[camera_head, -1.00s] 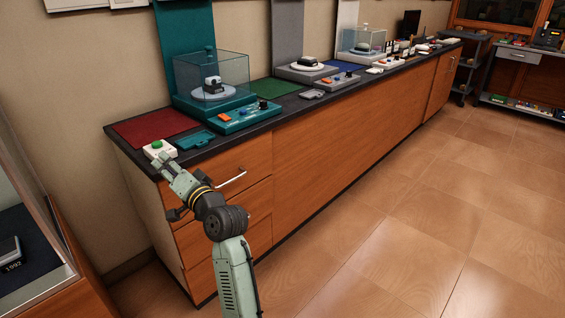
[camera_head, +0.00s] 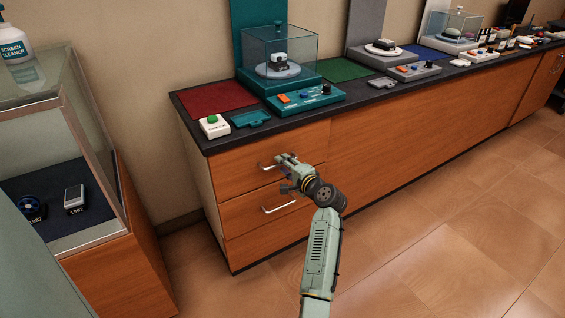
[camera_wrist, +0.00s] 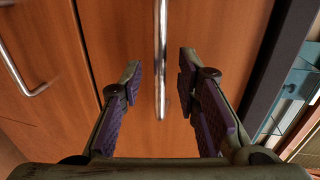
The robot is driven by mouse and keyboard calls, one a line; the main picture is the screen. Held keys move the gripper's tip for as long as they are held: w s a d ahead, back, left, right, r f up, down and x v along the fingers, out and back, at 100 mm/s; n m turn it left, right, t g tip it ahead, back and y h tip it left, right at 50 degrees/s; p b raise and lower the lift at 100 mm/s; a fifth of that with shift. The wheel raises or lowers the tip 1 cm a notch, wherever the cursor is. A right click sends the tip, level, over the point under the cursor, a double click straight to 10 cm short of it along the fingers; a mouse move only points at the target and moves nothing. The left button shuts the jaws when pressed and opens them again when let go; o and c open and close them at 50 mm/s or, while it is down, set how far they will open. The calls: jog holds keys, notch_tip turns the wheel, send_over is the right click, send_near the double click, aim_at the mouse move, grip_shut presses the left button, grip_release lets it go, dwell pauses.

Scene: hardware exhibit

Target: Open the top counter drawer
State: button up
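The top counter drawer (camera_head: 240,158) is a wooden front just under the black countertop and looks shut. Its silver bar handle (camera_head: 266,165) is partly hidden by my gripper (camera_head: 289,164) in the head view. In the wrist view, my gripper (camera_wrist: 160,66) is open, with one finger on each side of the top drawer's handle (camera_wrist: 161,92). No contact shows between the fingers and the bar. I cannot tell how deep the bar sits between the fingertips.
A lower drawer's handle (camera_head: 279,207) is below, and it shows in the wrist view (camera_wrist: 22,75). The countertop holds a white box with a green button (camera_head: 213,126) and a teal tray (camera_head: 250,118). A glass display case (camera_head: 75,180) stands at left. Floor (camera_head: 430,260) is clear at right.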

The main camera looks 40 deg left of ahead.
jog(key=shift+x, duration=1)
jog(key=shift+w, duration=0.1)
grip_shut()
